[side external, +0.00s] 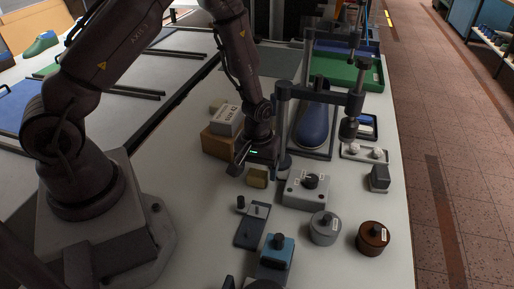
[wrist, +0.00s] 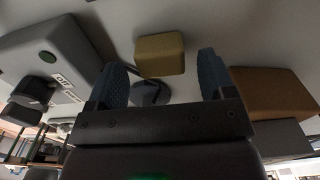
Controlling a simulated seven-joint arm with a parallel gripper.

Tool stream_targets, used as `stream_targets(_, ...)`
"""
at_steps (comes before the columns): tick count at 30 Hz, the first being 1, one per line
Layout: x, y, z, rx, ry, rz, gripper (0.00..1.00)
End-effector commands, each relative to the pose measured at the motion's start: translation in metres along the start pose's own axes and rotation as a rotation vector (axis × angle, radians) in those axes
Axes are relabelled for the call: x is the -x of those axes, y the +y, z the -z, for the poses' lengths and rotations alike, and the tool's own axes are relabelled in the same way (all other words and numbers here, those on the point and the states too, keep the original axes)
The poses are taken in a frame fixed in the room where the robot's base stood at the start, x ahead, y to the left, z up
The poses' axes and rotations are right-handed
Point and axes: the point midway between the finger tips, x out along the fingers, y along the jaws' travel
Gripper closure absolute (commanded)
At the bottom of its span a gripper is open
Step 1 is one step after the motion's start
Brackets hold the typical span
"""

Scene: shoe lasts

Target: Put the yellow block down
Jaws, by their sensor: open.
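The yellow block (side external: 257,178) sits on the pale bench top, just in front of my gripper in the side view. My gripper (side external: 259,165) is low over the bench and open. In the wrist view the yellow block (wrist: 160,54) shows between and slightly beyond the two fingertips of my gripper (wrist: 164,68). There is a visible gap between the block and each finger. I cannot tell the exact height of the fingertips over the bench.
A brown box (side external: 215,143) with a grey labelled box (side external: 228,121) on it stands left of my gripper. A grey control box (side external: 307,189) stands close on the right. A dark flat fixture (side external: 251,228) lies in front. Clear bench lies at front left.

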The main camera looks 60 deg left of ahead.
Motion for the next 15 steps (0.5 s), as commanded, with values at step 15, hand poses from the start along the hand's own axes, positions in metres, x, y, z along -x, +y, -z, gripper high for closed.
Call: stream_targets(15,0.092,0.0,0.0,-0.001,0.001,-0.001,0.24)
